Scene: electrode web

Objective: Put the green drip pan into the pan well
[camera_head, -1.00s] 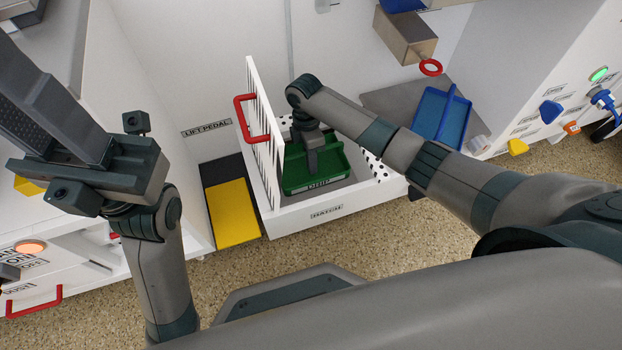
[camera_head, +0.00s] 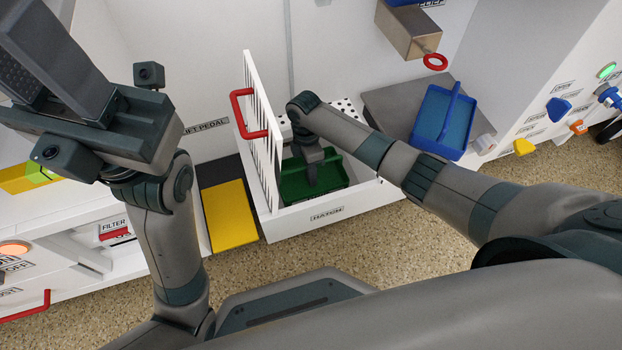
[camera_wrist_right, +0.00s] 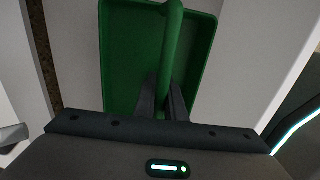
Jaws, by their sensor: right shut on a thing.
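The green drip pan (camera_head: 330,178) is a shallow tray with a bar handle across it. It lies inside the white-walled pan well (camera_head: 318,220), partly behind the well's front wall; whether it rests on the bottom is hidden. My right gripper (camera_head: 312,180) reaches down into the well and is shut on the pan's handle. In the right wrist view the fingers (camera_wrist_right: 162,100) close on the handle of the green pan (camera_wrist_right: 130,60). My left gripper (camera_head: 50,65) is raised at the left, away from the pan; its finger gap does not show clearly.
A white slatted gate (camera_head: 262,140) with a red handle (camera_head: 238,112) stands upright along the well's left side. A yellow pedal (camera_head: 230,215) lies left of it. A blue tray (camera_head: 443,122) sits on a grey platform to the right. Speckled floor is clear in front.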

